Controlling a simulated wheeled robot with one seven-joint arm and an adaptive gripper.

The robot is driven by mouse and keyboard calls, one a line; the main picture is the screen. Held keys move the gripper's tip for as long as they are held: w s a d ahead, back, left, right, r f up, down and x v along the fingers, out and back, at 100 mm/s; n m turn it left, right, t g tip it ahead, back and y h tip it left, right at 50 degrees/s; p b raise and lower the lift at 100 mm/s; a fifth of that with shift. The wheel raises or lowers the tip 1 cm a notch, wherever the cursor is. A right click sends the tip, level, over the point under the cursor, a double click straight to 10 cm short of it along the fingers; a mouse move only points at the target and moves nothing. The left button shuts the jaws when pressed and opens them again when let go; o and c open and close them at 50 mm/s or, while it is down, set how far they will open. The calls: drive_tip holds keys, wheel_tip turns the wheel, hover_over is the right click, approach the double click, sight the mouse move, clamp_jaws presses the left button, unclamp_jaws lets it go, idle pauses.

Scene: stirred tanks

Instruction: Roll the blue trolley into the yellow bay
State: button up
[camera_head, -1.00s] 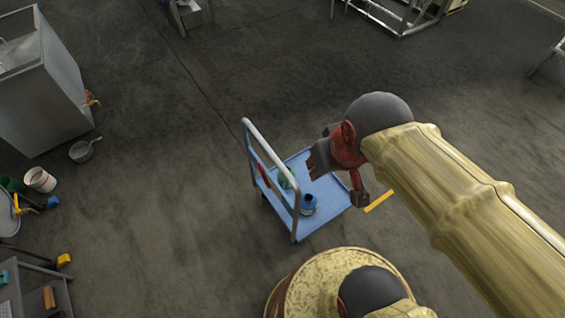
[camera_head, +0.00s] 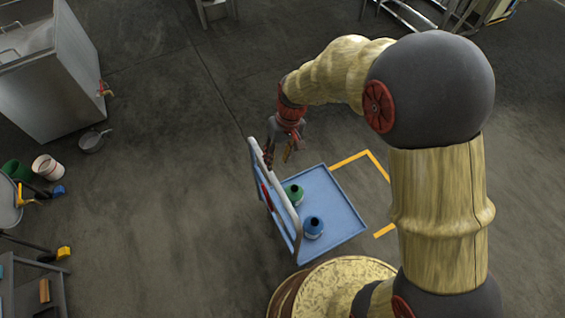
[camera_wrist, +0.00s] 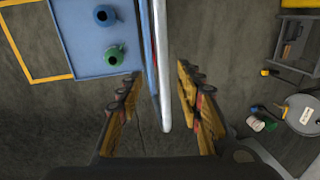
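The blue trolley (camera_head: 343,222) stands on the floor with its pale push handle (camera_head: 262,160) on its left side. It carries a green container (camera_head: 294,193) and a blue container (camera_head: 313,226). The yellow bay (camera_head: 351,158) is a painted outline just right of the trolley, partly hidden by my arm. My gripper (camera_head: 281,152) is open near the far end of the handle. In the wrist view, the handle bar (camera_wrist: 163,70) reaches between the parted fingers of my gripper (camera_wrist: 157,97). I cannot tell whether they touch it.
A large grey tank (camera_head: 52,75) with a red tap stands at the upper left, with a pan (camera_head: 92,141) beside it. Buckets (camera_head: 46,166) and a workbench (camera_head: 30,290) are along the left. The floor left of the trolley is clear.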

sight(273, 175)
drive_tip(key=f, duration=0.2)
drive_tip(key=s+a+f+b, duration=0.1)
drive_tip(key=f, duration=0.2)
drive_tip(key=f+b, duration=0.1)
drive_tip(key=f, duration=0.1)
drive_tip(key=shift+s+a+f, duration=0.15)
drive_tip(key=shift+a+f, duration=0.15)
drive_tip(key=shift+f, duration=0.05)
drive_tip(key=shift+c, duration=1)
clamp_jaws()
